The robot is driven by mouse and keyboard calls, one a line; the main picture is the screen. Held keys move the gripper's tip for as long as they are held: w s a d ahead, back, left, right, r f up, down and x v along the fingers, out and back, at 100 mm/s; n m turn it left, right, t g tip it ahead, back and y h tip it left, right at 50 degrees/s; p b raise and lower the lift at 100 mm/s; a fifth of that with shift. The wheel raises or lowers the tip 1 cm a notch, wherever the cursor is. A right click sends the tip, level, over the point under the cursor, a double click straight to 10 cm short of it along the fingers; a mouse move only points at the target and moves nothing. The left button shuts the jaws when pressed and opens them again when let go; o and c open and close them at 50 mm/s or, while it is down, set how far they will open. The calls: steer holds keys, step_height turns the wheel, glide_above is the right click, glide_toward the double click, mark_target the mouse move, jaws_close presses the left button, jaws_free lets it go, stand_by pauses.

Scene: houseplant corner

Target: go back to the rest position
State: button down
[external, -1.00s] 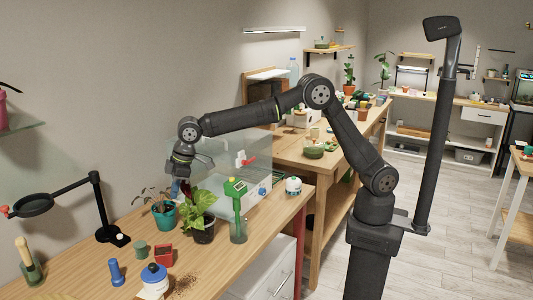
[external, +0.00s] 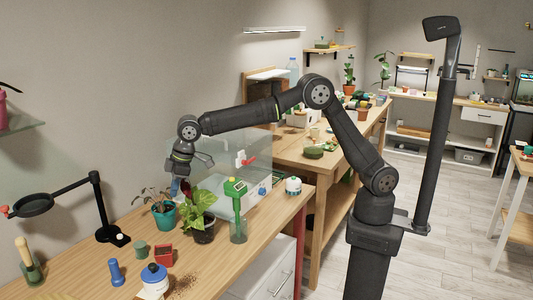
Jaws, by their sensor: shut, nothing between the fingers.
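My gripper (external: 181,187) points down over the back part of the wooden bench (external: 215,255), just above and behind the potted plants. Its fingertips are small here and partly behind leaves; they are shut with nothing visible between them. My arm reaches left from its column across to the bench. A teal pot (external: 164,219) with a dark-leaved plant stands just below and left of the gripper. A dark pot (external: 203,233) with a bright green leafy plant (external: 197,206) stands to its right, in front.
A green tool in a clear holder (external: 238,228), a white jar (external: 293,186) and a clear box (external: 213,158) stand nearby. A magnifier on a black stand (external: 97,205) is at left. A red box (external: 164,256), blue-lidded jar (external: 154,277) and spilled soil (external: 183,284) lie in front.

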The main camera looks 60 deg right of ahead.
steer(key=s+a+f+m, duration=0.1)
steer(key=s+a+f, duration=0.3)
steer(key=s+f, duration=0.15)
steer(key=shift+g, duration=0.3)
steer(key=x, duration=0.7)
steer(key=shift+s+a, duration=0.1)
steer(key=shift+x, duration=0.9)
steer(key=shift+a+r, duration=0.1)
